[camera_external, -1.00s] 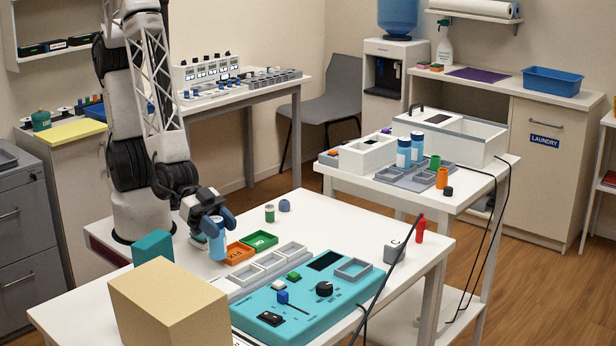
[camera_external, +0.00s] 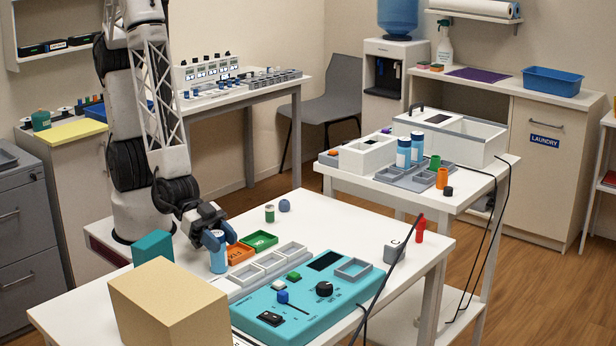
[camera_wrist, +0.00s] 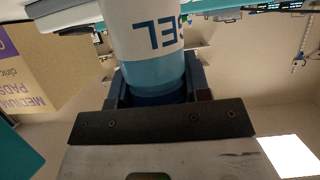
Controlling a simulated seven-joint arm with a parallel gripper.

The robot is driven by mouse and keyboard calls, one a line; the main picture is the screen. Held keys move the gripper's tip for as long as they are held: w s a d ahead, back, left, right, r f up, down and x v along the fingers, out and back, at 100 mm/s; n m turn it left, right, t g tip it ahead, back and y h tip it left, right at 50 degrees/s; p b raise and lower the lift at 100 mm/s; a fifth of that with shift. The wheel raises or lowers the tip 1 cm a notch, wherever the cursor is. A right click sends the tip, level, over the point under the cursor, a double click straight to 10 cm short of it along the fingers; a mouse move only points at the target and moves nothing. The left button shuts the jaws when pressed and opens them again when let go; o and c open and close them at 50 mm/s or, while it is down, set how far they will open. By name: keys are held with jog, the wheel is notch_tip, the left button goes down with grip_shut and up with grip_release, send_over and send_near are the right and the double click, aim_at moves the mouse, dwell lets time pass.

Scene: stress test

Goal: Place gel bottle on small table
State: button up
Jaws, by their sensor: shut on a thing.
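The gel bottle (camera_external: 218,262) is light blue and white. In the wrist view the bottle (camera_wrist: 152,55) shows upside-down "GEL" lettering and sits between the fingers. My gripper (camera_external: 217,240) is shut on it at the front table's left side, left of the orange tray. The bottle looks roughly upright; I cannot tell whether its base touches the tabletop. The white front table (camera_external: 335,222) is under it. A second white table (camera_external: 484,190) stands behind to the right. The frames do not show which is the small table.
A tan box (camera_external: 168,305) and teal block (camera_external: 153,246) stand left of the bottle. Orange (camera_external: 240,253) and green (camera_external: 259,240) trays and a teal device (camera_external: 310,298) lie to its right. Two blue bottles (camera_external: 411,148) stand on the other table.

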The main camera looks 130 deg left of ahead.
jog(key=o, duration=1)
jog(key=shift+r, duration=0.15)
jog(key=shift+v, duration=6)
notch_tip(320, 180, up, 10)
jog(key=a+g+h, duration=0.2)
jog(key=g, duration=0.4)
jog(key=s+a+r+g, duration=0.1)
jog(key=s+a+r, duration=0.1)
jog(key=s+r, duration=0.1)
jog(key=s+a+r+g+y, duration=0.1)
jog(key=s+a+r+g, duration=0.1)
jog(key=s+a+r, duration=0.1)
jog(key=s+a+r+g, duration=0.2)
jog(key=s+a+r, duration=0.1)
jog(key=s+r, duration=0.1)
jog(key=shift+y, duration=0.4)
